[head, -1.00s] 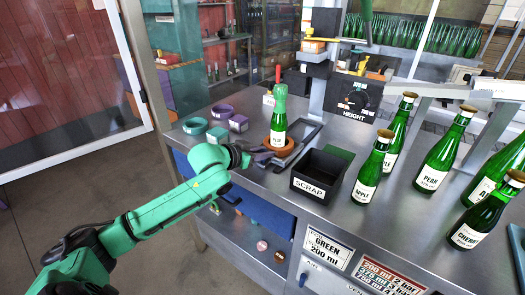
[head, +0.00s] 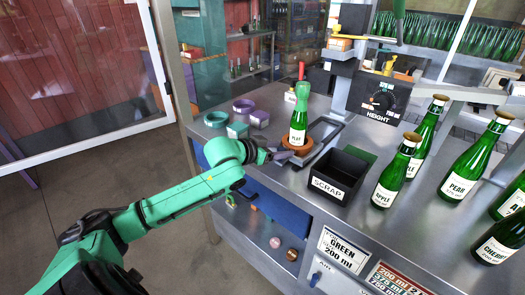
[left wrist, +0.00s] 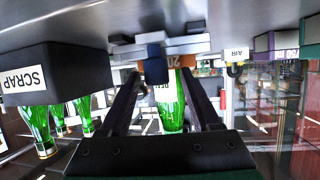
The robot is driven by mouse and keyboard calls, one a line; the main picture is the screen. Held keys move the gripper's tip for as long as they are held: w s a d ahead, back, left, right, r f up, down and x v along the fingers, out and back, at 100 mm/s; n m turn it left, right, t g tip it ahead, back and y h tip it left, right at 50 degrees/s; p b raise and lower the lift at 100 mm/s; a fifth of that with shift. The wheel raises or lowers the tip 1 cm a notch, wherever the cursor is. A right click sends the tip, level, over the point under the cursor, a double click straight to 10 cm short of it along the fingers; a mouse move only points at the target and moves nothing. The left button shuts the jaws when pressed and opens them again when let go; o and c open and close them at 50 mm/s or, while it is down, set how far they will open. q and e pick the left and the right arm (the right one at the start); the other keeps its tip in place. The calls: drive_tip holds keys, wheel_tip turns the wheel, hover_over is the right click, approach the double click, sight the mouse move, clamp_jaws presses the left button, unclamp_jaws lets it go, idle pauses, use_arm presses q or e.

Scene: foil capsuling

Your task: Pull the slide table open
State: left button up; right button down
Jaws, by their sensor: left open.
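The slide table (head: 322,150) is a dark metal track on the bench, carrying a round orange-brown holder (head: 302,149). A green PEAR bottle with a green sleeve and red tip (head: 298,125) stands upright in the holder. My left gripper (head: 276,155) is at the front end of the track, close to the holder. In the left wrist view, which is upside down, its two fingers (left wrist: 160,92) are apart. A dark blue block (left wrist: 156,66), perhaps the slide's handle, shows between them, in front of the orange holder (left wrist: 181,61). Contact cannot be told. My right gripper is not in view.
A black SCRAP bin (head: 338,193) stands just right of the track. Several corked bottles (head: 398,174) stand farther right. Purple and teal rings and blocks (head: 238,121) lie left of the track. A HEIGHT dial unit (head: 383,97) stands behind.

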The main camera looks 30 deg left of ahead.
use_arm(q)
drive_tip(key=p+v, duration=0.1)
drive_tip(key=v, duration=1.2)
drive_tip(key=shift+s, duration=0.2)
drive_tip(key=shift+w, duration=0.1)
